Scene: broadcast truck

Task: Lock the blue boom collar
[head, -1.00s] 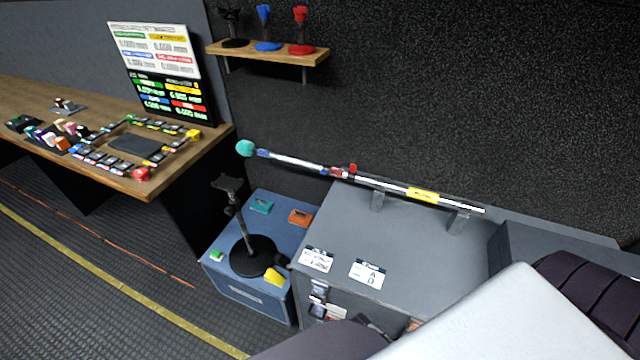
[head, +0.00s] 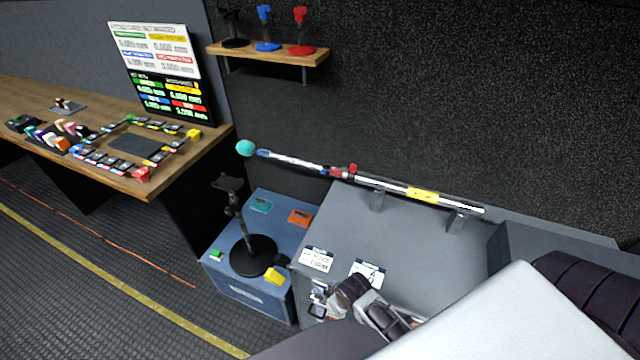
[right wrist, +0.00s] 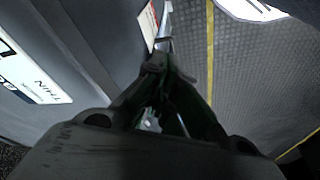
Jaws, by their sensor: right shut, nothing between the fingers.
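The boom pole (head: 395,187) rests across two grey supports on the grey case, with a teal foam ball at its left end. A blue collar-like band (head: 263,153) sits just behind the ball. My right gripper (right wrist: 158,65) is shut and empty. In the head view its dark body (head: 350,289) is at the case's front top edge, well below and apart from the pole. My left gripper is not in view.
The grey case (head: 415,235) has white labels on top and latches (head: 318,291) on its front. A blue case (head: 225,250) with a black stand (head: 252,255) is left of it. A shelf (head: 268,55) holds three small stands. A desk (head: 90,120) is at left.

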